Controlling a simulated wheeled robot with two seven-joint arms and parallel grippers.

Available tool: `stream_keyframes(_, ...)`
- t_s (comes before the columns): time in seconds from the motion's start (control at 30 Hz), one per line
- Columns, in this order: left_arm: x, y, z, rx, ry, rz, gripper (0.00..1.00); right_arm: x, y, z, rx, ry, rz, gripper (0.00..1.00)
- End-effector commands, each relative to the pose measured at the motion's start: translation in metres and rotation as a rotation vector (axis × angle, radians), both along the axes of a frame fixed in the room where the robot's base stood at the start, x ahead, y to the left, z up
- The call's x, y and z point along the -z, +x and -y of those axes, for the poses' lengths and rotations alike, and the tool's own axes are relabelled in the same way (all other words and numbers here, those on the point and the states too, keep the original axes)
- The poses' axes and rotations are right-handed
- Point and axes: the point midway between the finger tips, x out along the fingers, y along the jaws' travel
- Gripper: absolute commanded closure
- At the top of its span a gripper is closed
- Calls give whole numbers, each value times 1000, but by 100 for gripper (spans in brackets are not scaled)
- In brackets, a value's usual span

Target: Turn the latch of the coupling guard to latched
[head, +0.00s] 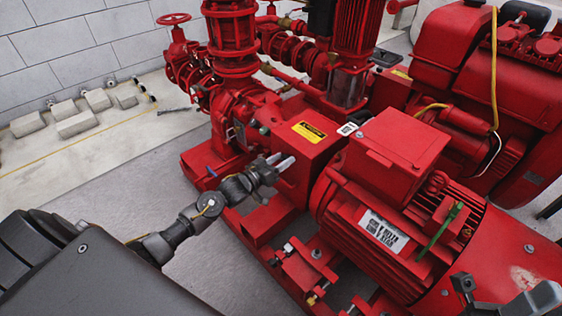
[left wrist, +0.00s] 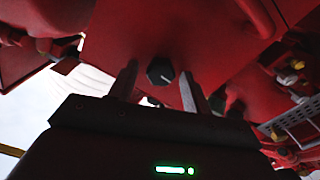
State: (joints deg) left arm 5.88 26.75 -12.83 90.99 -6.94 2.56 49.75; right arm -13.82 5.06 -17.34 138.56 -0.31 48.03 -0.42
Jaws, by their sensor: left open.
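The coupling guard (head: 305,150) is a red box with a yellow warning label, between the pump and the motor. My left gripper (head: 280,161) is at the guard's near side, below the label. In the left wrist view the latch (left wrist: 160,71) is a dark hexagonal knob on the red guard face. The fingers of my left gripper (left wrist: 158,88) are open, one on each side of the knob in the picture; I cannot tell whether they touch it. In the head view the latch is not clear.
The red motor (head: 385,215) with a white label stands right of the guard. The red pump and its valves (head: 230,60) rise behind left. Grey blocks (head: 75,124) lie by the wall. The left floor is mostly clear.

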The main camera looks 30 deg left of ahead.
Motion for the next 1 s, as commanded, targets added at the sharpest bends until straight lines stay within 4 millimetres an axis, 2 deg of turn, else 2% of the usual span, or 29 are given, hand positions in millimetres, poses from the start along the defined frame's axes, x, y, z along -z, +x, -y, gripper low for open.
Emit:
stream_keyframes(0.03, 0, 0, 0, 0, 0, 0, 54, 0, 0, 0, 0, 0, 0, 64)
stream_keyframes(0.37, 0, 0, 0, 0, 0, 0, 96, 0, 0, 0, -1, 1, -1, 64)
stream_keyframes(0.67, -1, 0, 0, -1, 39, 12, 96, -3, -2, 1, -1, 3, -2, 64)
stream_keyframes(1.0, -3, -1, 1, 0, 258, 87, 96, -4, -10, 3, -3, 10, -42, 64)
